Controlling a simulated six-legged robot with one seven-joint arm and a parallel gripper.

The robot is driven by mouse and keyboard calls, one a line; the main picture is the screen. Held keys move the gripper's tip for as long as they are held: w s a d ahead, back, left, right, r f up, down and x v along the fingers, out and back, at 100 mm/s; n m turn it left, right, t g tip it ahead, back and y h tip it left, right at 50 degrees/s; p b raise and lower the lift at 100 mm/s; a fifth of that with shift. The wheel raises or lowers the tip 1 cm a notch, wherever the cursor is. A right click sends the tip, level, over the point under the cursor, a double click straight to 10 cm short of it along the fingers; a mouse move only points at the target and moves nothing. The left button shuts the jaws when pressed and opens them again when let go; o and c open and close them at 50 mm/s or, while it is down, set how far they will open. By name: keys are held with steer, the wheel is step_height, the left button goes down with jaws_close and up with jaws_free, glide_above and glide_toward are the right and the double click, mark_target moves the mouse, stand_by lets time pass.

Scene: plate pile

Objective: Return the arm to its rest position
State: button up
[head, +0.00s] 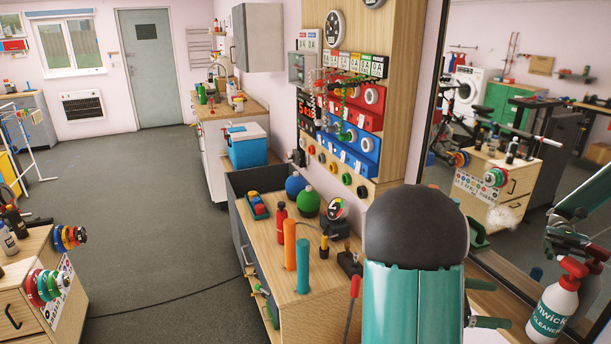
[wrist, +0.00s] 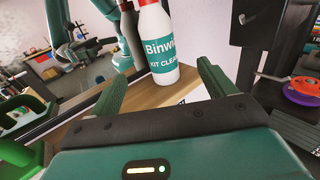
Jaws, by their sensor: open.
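My arm, teal with a rounded black joint, stands in the right foreground of the head view and hides part of the bench. My gripper (wrist: 161,72) shows in the wrist view with its two green fingers wide apart. Nothing is held between them. A white cleaner bottle with a teal label (wrist: 162,52) stands upright beyond the fingers, in line with the gap. Whether the fingers touch it cannot be told; they appear apart from it. In the head view the bottle (head: 552,308) has a red spray top and stands right of my arm.
A wooden bench (head: 272,254) holds orange and teal cylinders, a red bottle and green and blue balls. A large mirror (head: 470,140) stands close on the right. Coloured plates (head: 45,286) hang on a wooden cabinet at left. Open grey floor (head: 150,200) lies between.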

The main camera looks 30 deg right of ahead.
steer(key=w+a+r+m+t+y, duration=0.2)
steer(key=a+m+t+y, duration=0.1)
steer(key=a, duration=1.1)
steer(key=w+a+r+m+t+y, duration=0.3)
steer(key=a+t+y, duration=0.3)
steer(key=a, duration=0.9)
steer(key=w+a+r+m+t+y, duration=0.2)
steer(key=a+t, duration=0.6)
steer(key=a, duration=0.6)
steer(key=r+m+y, duration=0.1)
steer(key=y, duration=0.1)
steer(key=shift+w+a+r+m+y, duration=0.15)
steer(key=shift+w+r+m+y, duration=0.15)
steer(key=shift+w+m, duration=0.1)
